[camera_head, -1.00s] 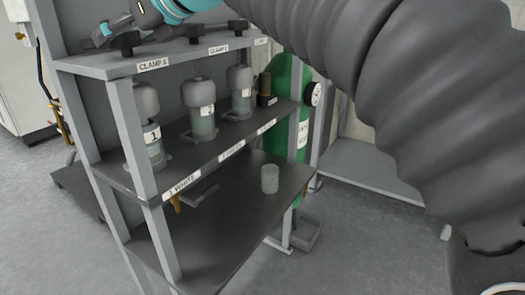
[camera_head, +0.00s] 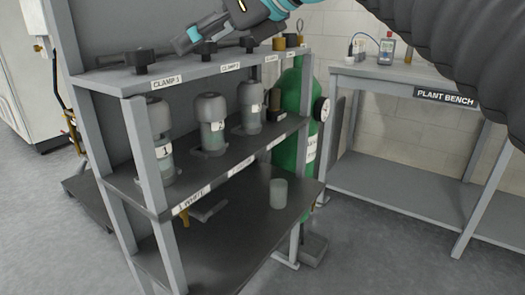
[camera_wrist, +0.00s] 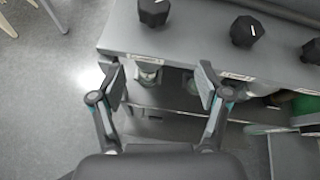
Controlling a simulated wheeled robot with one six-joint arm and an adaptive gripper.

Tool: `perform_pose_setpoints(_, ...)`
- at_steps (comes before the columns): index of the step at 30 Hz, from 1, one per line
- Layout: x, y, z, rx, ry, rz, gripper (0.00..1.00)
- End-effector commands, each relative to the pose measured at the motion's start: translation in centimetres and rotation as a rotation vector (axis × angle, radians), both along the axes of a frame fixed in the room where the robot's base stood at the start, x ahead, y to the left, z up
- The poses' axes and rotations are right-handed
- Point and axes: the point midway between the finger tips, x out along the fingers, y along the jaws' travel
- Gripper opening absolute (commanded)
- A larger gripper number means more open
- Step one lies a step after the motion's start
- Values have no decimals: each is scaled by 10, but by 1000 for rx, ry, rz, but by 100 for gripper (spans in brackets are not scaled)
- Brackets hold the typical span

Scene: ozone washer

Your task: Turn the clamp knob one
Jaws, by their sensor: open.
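The clamp 1 knob (camera_head: 142,56) is a black lobed knob on the top shelf, above the label "CLAMP 1" (camera_head: 166,83). In the wrist view the leftmost black knob (camera_wrist: 154,11), with a white mark on top, lies at the upper edge, beyond my fingertips. My gripper (camera_wrist: 158,82) is open and empty, its fingers spread over the shelf's front edge and apart from the knob. In the head view my dark gripper end reaches over the shelf top near the knobs; its fingertips are hard to make out there.
The clamp 2 knob (camera_head: 208,48) and clamp 3 knob (camera_head: 250,43) stand to the right on the same shelf. Capped bottles (camera_head: 212,122) stand below. A green cylinder (camera_head: 293,120) is beside the rack, and the plant bench (camera_head: 400,78) is further right.

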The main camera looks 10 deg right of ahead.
Motion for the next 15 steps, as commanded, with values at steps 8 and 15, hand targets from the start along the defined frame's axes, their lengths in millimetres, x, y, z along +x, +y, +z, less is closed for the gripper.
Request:
perform_pose_setpoints(8,-5,-21,-43,-218,-134,51,76)
perform_pose_setpoints(15,-11,-39,-79,-403,-233,116,76)
